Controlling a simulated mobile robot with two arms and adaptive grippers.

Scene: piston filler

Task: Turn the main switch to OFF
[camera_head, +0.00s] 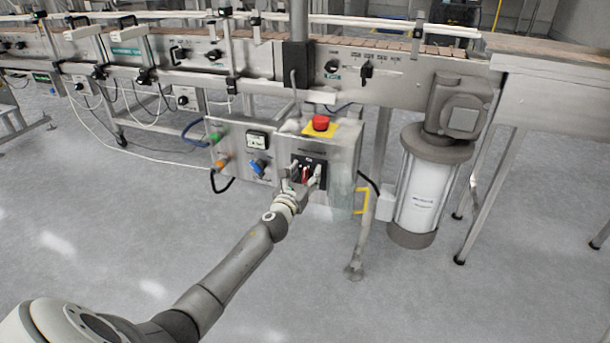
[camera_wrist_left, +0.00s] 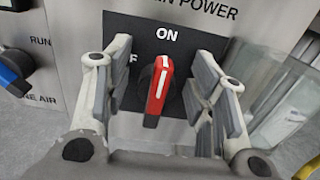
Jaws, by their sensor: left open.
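The main switch is a red rotary handle with a white line (camera_wrist_left: 158,88) on a black plate under the words "ON" and "POWER" in the left wrist view. Its white line points up, toward "ON". The handle also shows as a small red piece in the head view (camera_head: 306,173) on the control box front. My left gripper (camera_wrist_left: 162,82) is open, with one finger on each side of the handle and a gap on both sides. The left finger hides most of the "OFF" label. In the head view my left gripper (camera_head: 304,181) is at the black plate. My right gripper is not in view.
A red emergency button (camera_head: 320,123) on a yellow plate tops the control box. A blue selector (camera_head: 259,167) and green (camera_head: 215,137) and orange (camera_head: 221,163) buttons are left of the switch. A motor cylinder (camera_head: 424,190) stands to the right. The floor in front is clear.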

